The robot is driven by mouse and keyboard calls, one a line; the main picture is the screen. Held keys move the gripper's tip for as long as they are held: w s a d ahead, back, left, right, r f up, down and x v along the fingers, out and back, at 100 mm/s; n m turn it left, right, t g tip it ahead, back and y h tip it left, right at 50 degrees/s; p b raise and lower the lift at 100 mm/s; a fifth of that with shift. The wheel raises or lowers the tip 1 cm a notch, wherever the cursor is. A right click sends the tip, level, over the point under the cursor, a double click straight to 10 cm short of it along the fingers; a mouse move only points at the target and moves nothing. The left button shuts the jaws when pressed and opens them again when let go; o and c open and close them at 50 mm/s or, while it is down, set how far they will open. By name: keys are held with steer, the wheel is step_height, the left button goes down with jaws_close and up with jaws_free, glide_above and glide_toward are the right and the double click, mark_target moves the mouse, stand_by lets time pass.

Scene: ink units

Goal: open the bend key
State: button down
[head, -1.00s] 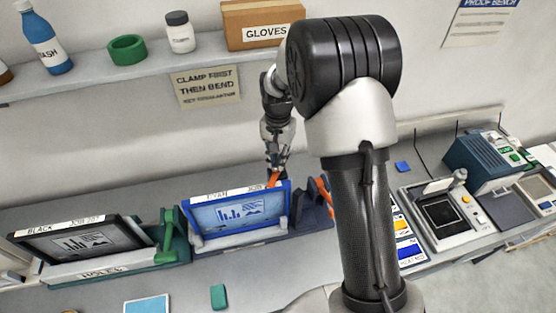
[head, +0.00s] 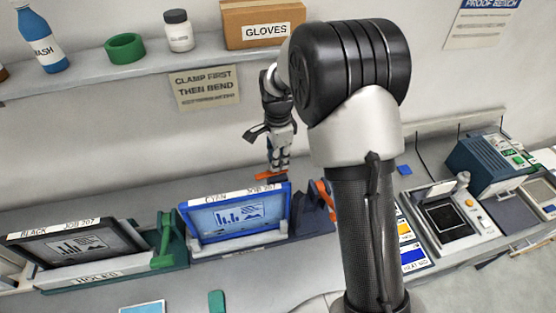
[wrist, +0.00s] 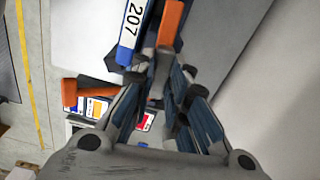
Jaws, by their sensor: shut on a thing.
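An orange handle (head: 270,176), which I take to be the bend key, shows at the top right corner of the blue-framed cyan plate unit (head: 184,226). My gripper (head: 278,168) points down and is shut on this handle. In the wrist view the orange handle (wrist: 172,25) runs up from between my fingertips (wrist: 163,68), beside the plate's white "207" label strip (wrist: 131,32). The fingers hide its lower part. A second orange handle (head: 325,196) stands to the right, partly behind my arm; an orange piece (wrist: 75,92) also shows left in the wrist view.
A black-framed plate unit (head: 25,252) with a green handle (head: 165,238) stands to the left. A shelf (head: 75,85) with bottles and a gloves box (head: 262,22) runs above. Devices (head: 448,215) stand right of my arm. A green block (head: 217,302) lies in front.

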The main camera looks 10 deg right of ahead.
steer(key=shift+m, duration=0.5)
steer(key=c, duration=1.6)
jaws_free()
steer(key=shift+o, duration=0.2)
step_height(320, 180, up, 12)
